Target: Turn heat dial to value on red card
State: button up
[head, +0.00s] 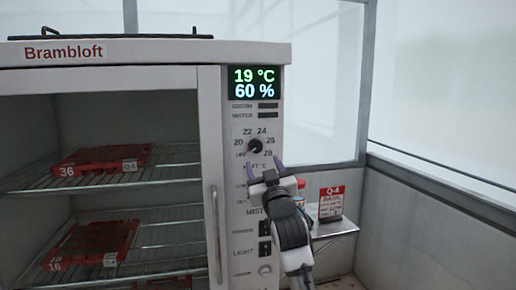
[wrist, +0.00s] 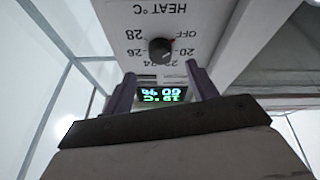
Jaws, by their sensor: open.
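The heat dial (head: 255,146) is a round black knob on the white control panel, ringed by numbers from 20 to 28 and OFF. In the wrist view the dial (wrist: 160,51) appears upside down, and its small reddish mark seems to point toward OFF. My gripper (head: 264,166) is open and empty, its two purple fingers just below the dial in the head view and apart from it. The fingers (wrist: 160,80) also show in the wrist view. The red card (head: 331,201), headed Q-4, stands on a side shelf; its smaller lines are too small to read surely.
The display (head: 254,83) reads 19 °C and 60 %. More controls run down the panel below the dial. A long door handle (head: 215,235) stands left of my arm. Red trays (head: 103,160) lie on wire racks inside the cabinet. The side shelf (head: 338,230) also holds a small bottle.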

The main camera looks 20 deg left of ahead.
aim_at(257, 149)
jog(key=p+x, duration=0.1)
jog(key=x, duration=0.5)
jog(key=shift+w+a+r+p, duration=0.1)
jog(key=shift+w+a+p, duration=0.15)
jog(key=shift+p, duration=0.1)
jog(key=c, duration=1)
jog(key=shift+m, duration=0.3)
